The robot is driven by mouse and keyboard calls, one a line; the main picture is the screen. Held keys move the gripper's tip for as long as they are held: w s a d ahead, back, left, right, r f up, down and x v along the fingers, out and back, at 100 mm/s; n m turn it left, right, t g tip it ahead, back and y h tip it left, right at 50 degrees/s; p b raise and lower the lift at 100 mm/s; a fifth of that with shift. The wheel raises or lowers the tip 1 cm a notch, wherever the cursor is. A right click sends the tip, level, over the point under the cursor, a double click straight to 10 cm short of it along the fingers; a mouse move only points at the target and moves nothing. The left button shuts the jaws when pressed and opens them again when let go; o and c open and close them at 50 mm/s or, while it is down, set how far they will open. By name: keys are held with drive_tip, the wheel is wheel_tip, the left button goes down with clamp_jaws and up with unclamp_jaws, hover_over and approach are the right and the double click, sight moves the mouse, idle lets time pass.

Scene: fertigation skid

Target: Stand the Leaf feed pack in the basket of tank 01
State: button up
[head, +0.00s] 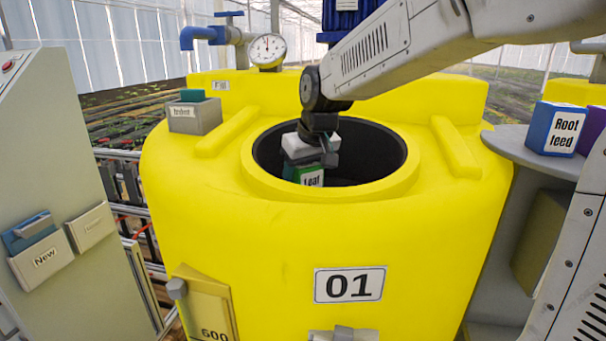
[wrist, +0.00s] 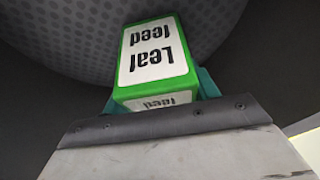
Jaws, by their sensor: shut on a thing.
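The yellow tank 01 (head: 420,240) stands in the middle of the head view, with a round dark opening in its top. My gripper (head: 316,158) points down into that opening and is shut on the green Leaf feed pack (head: 313,177). Only the pack's upper part shows there, at the opening's near rim. In the wrist view the pack (wrist: 158,55) is held with its white label facing the camera. Beyond it is a grey dotted, mesh-like surface (wrist: 60,30), perhaps the basket. I cannot tell whether the pack touches it.
A pressure gauge (head: 267,50) and blue pipe (head: 205,36) stand behind the opening. A small grey holder (head: 193,117) is on the tank's left shoulder. A cabinet (head: 45,150) stands at far left.

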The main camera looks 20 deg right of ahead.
drive_tip(key=o, duration=1.3)
drive_tip(key=shift+f, duration=0.1)
drive_tip(key=shift+o, duration=0.2)
drive_tip(key=shift+s+r, duration=0.1)
drive_tip(key=shift+r, duration=0.4)
drive_tip(key=v, duration=1.1)
drive_tip(key=shift+s+d+r, duration=0.1)
